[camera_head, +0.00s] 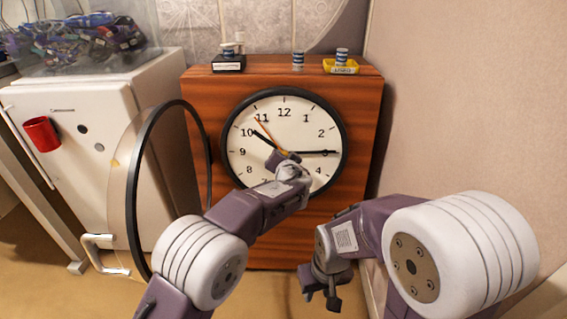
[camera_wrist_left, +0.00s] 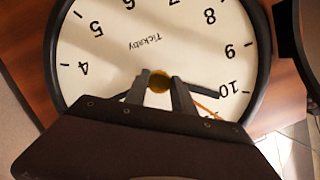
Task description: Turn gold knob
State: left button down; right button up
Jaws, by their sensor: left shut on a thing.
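The gold knob (camera_wrist_left: 158,83) sits at the centre of a white clock face (camera_head: 300,119) with a black rim. My left gripper (camera_wrist_left: 158,84) is shut on the gold knob, one finger on each side, as the left wrist view shows. In the head view my left wrist hides the knob. One black hand points near 10, the other at 3, and a thin orange hand points near 11. My right gripper (camera_head: 321,294) hangs low in front of the cabinet, empty, its fingers apart.
The clock is set in a wooden cabinet (camera_head: 225,90). Its round black-rimmed cover (camera_head: 137,200) stands swung open at the left. A yellow tray (camera_head: 341,68), a black tray (camera_head: 229,64) and blue-white cylinders (camera_head: 298,60) are on top. A white fridge (camera_head: 100,110) with a red cup (camera_head: 42,134) stands left.

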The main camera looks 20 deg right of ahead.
pick_arm(q)
jog(key=m+t+b, duration=0.1)
jog(key=m+b, duration=0.2)
jog(key=m, duration=0.4)
jog(key=m+t+b, duration=0.2)
jog(key=m+b, duration=0.2)
jog(key=m, duration=0.4)
jog(key=m+t+b, duration=0.1)
jog(key=m+b, duration=0.3)
jog(key=m, duration=0.4)
jog(key=shift+s+f+t, duration=0.1)
jog(key=shift+f+t, duration=0.3)
jog(key=shift+m+h, duration=0.4)
jog(key=c, duration=1.1)
grip_release()
jog(key=shift+r, duration=0.1)
jog(key=shift+o, duration=0.2)
